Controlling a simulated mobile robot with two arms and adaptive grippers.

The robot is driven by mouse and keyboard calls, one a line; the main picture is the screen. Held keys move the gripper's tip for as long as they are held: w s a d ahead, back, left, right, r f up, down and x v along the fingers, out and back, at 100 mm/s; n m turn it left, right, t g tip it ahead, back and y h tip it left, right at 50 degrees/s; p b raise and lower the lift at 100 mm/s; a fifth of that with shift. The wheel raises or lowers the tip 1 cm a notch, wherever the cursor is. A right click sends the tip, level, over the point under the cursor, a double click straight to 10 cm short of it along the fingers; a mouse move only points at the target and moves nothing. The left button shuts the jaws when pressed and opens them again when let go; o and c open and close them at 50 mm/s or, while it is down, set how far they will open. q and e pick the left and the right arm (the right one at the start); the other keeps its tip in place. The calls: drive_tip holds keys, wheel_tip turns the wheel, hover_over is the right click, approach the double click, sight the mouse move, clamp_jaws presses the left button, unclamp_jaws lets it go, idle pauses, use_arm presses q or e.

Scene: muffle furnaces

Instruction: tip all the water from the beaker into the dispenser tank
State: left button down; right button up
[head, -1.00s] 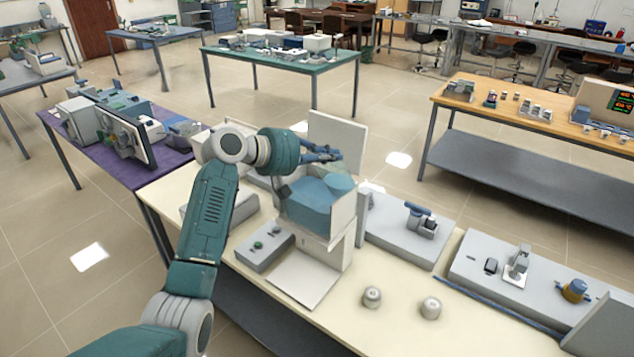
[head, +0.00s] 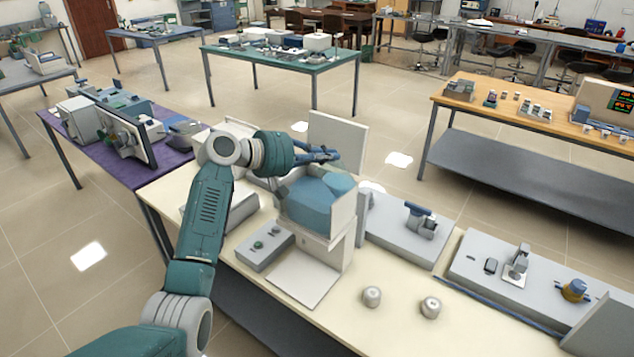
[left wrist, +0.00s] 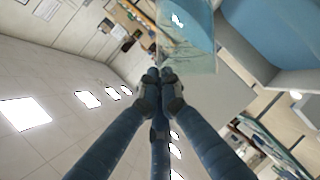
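The dispenser (head: 330,235) is a white box-like unit on the cream bench, with its lid panel (head: 338,142) raised. Its translucent blue tank (head: 308,203) sits on top and also shows in the left wrist view (left wrist: 275,35). My left gripper (head: 330,155) is above the tank. In the left wrist view its fingers (left wrist: 160,76) are close together at the edge of a clear, bluish beaker (left wrist: 187,48) and appear shut on it. The beaker is above or beside the tank and looks tilted. How much water it holds cannot be made out. My right gripper is out of view.
A grey control box (head: 265,246) stands left of the dispenser. Two small metal knobs or weights (head: 372,296) lie in front on the bench. Grey apparatus (head: 410,228) stands at the right. The front middle of the bench is mostly clear.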

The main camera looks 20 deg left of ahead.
use_arm(q)
drive_tip(key=shift+a, duration=0.1)
idle(0.3)
drive_tip(key=shift+w+a+n+h, duration=0.1)
drive_tip(key=shift+a+n+h, duration=0.05)
drive_tip(key=shift+n+h, duration=0.15)
drive_tip(key=shift+f, duration=0.1)
drive_tip(key=shift+w+a+f, duration=0.1)
drive_tip(key=shift+a, duration=0.15)
idle(0.4)
drive_tip(key=shift+f+n+h+b, duration=0.1)
drive_tip(key=shift+n+h+b, duration=0.2)
drive_tip(key=shift+n, duration=0.1)
drive_tip(key=shift+a, duration=0.2)
drive_tip(key=shift+f, duration=0.1)
idle(0.4)
drive_tip(key=shift+w+a+f+n+h+b, duration=0.15)
drive_tip(key=shift+a+n+h+b, duration=0.15)
drive_tip(key=shift+n+b, duration=0.1)
drive_tip(key=shift+f, duration=0.15)
idle(0.3)
